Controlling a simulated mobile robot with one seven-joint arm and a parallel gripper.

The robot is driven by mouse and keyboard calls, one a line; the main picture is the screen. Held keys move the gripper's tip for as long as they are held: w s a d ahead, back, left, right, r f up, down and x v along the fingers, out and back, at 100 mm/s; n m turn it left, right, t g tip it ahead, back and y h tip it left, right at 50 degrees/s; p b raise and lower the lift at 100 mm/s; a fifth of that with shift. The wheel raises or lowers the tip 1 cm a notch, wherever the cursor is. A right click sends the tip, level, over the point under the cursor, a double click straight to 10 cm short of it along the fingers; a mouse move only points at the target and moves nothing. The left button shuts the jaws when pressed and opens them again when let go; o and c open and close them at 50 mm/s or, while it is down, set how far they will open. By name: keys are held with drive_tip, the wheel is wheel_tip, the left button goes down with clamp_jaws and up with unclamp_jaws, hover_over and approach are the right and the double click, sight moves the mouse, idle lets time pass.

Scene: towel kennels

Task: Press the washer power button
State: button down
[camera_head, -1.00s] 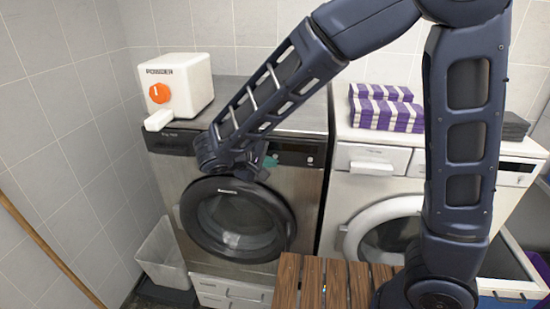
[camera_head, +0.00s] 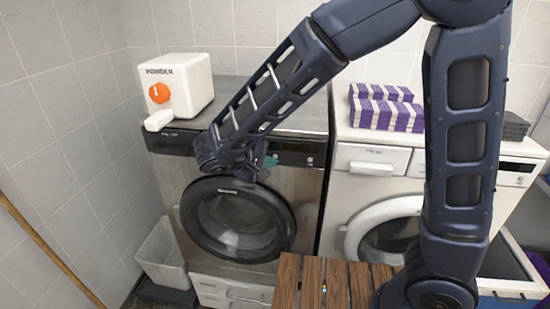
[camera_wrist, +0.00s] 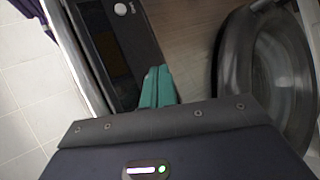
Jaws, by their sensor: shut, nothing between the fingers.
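The silver washer (camera_head: 300,205) with a black round door (camera_head: 205,245) stands at the left centre; its door is shut. Its dark control panel (camera_head: 299,147) runs along the top front, partly hidden behind my arm. In the wrist view the panel (camera_wrist: 105,45) bears a pale round button (camera_wrist: 120,9) beside a small white mark; I cannot read whether it is the power button. My gripper (camera_head: 270,162) is in front of the panel, above the door. Its teal fingers (camera_wrist: 157,88) are shut and empty, below the round button in the wrist view. I cannot tell whether they touch the panel.
A white powder dispenser (camera_head: 188,88) with an orange knob stands on the washer. A white machine (camera_head: 345,190) stands to the right with purple striped towels (camera_head: 385,115) on it. A wooden slatted surface (camera_head: 312,285) is in front, a bin (camera_head: 163,255) at lower left.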

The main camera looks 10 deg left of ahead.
drive_tip(key=shift+w, duration=0.2)
idle(0.4)
drive_tip(key=shift+w, duration=0.25)
drive_tip(key=shift+w, duration=0.2)
idle(0.4)
drive_tip(key=shift+s, duration=0.65)
drive_tip(key=s, duration=0.6)
idle(0.6)
